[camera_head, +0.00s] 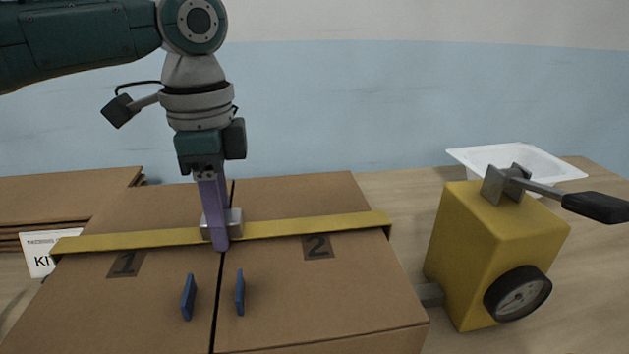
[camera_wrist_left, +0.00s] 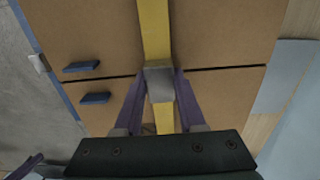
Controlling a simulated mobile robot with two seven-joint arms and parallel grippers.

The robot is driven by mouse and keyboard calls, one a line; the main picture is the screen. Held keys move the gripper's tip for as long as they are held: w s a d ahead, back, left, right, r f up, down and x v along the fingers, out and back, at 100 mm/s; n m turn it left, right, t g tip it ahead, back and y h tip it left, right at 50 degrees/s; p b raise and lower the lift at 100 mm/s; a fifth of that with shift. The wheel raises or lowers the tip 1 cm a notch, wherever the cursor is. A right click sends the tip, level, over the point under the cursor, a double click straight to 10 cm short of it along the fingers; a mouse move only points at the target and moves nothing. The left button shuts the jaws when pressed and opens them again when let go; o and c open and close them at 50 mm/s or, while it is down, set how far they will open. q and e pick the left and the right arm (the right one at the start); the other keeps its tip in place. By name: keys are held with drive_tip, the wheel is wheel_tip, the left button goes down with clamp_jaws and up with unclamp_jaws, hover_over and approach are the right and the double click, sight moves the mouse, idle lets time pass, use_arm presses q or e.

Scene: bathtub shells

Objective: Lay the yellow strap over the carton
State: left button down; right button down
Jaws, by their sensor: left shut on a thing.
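The carton (camera_head: 320,285) is a brown box with a centre seam, flaps marked 1 and 2, and two small blue tabs. The yellow strap (camera_head: 310,224) lies across its top from left to right, and its ends bend down over both side edges. My left gripper (camera_head: 219,240) points down over the middle of the carton, its purple fingers shut on the strap's grey metal buckle (camera_head: 236,222). In the left wrist view the fingers close on both sides of the buckle (camera_wrist_left: 159,82), above the seam.
A yellow machine (camera_head: 490,245) with a black-handled lever and a round dial stands right of the carton. A white tray (camera_head: 515,160) is behind it. Flat cardboard (camera_head: 65,195) is stacked at left, near a white KIT card (camera_head: 40,252). Bare wooden table shows at right.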

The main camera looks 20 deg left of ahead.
use_arm(q)
drive_tip(key=shift+f, duration=0.2)
drive_tip(key=shift+a+f, duration=0.15)
drive_tip(key=shift+f, duration=0.3)
drive_tip(key=c, duration=0.7)
unclamp_jaws()
drive_tip(key=shift+f, duration=0.15)
drive_tip(key=shift+o, duration=0.9)
wheel_tip(320, 180, up, 14)
drive_tip(key=shift+f, duration=0.15)
